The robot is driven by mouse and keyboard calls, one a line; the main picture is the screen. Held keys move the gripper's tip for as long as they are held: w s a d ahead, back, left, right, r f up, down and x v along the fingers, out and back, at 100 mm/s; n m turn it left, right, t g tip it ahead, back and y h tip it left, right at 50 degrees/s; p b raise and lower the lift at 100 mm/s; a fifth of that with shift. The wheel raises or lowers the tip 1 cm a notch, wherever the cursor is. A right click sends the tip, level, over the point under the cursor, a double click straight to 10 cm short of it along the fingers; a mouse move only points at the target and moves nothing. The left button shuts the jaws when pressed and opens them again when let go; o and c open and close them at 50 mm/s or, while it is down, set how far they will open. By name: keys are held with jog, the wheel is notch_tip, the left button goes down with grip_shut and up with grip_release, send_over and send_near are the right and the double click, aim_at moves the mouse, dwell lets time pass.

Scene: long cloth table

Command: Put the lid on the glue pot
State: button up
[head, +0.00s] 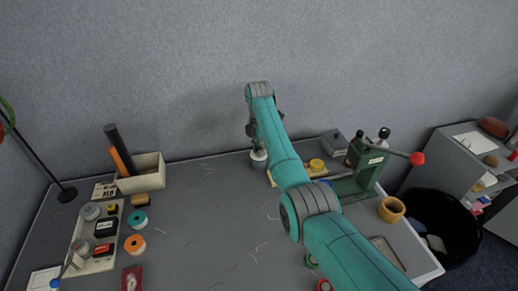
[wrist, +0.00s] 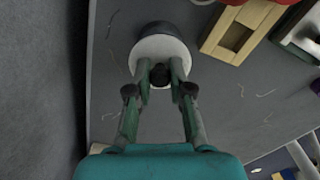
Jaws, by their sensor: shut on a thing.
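The glue pot (wrist: 166,29) is a dark grey round pot standing at the back of the table; it also shows in the head view (head: 259,164). The pale lid (wrist: 148,47) is a disc with a dark knob and is at the pot's mouth; it is also visible in the head view (head: 258,155). My gripper (wrist: 160,72) is shut on the lid's knob, above the pot. The lid hides the pot's mouth, and I cannot tell whether the lid rests fully on the rim.
A wooden frame (wrist: 242,30) lies close to the pot. A green press with a red-tipped lever (head: 365,165) stands to the right. A cream bin (head: 148,172) with rolls and a tray of small items (head: 108,231) are at left. The middle table is mostly clear.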

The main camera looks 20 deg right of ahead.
jog(key=o, duration=1.4)
jog(key=shift+r, duration=0.1)
jog(key=shift+r, duration=3.45)
grip_shut()
jog(key=shift+f, duration=2.75)
